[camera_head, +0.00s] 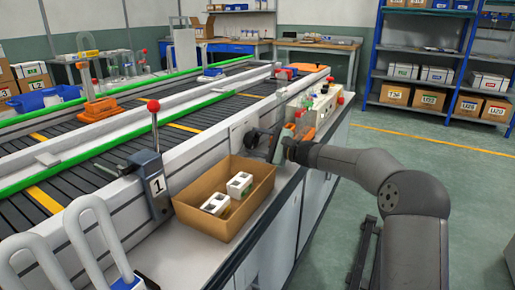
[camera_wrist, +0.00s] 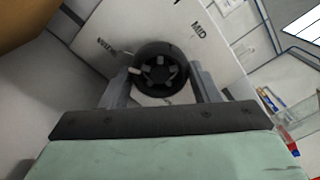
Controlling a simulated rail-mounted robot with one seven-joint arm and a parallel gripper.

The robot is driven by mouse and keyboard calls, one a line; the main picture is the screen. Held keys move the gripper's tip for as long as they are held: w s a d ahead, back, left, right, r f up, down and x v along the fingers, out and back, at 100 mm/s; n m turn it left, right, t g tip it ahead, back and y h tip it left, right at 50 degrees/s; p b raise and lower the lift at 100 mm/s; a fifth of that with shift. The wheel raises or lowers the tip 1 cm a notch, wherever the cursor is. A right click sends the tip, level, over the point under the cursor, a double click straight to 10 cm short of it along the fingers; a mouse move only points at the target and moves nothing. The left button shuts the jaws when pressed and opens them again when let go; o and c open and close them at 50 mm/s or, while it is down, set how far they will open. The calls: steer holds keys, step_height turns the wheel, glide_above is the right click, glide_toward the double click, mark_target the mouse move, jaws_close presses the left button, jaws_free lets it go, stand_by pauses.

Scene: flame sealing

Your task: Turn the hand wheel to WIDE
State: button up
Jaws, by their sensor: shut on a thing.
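The hand wheel (camera_wrist: 160,68) is a black, round, spoked wheel on a pale panel (camera_wrist: 205,50) in the wrist view. A small light knob or pointer (camera_wrist: 134,71) sits at its left edge. The panel reads MID to the upper right of the wheel; another label at the upper left is too blurred and tilted to read. My gripper (camera_wrist: 161,76) has one finger on each side of the wheel and is shut on its rim. In the head view the wheel (camera_head: 252,138) is a small dark shape on the conveyor's side, with my gripper (camera_head: 273,147) at it.
An open cardboard box (camera_head: 210,228) with white-topped items stands on the bench just left of my gripper. A red-knobbed lever (camera_head: 154,140) marked 1 stands further left. The floor (camera_head: 440,180) at right is clear.

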stand_by(0.5)
steer(key=o, duration=1)
steer(key=p+v, duration=0.3)
steer(key=v, duration=1.4)
steer(key=shift+s+d+r, duration=0.1)
steer(key=shift+s+d, duration=0.05)
steer(key=shift+d, duration=0.05)
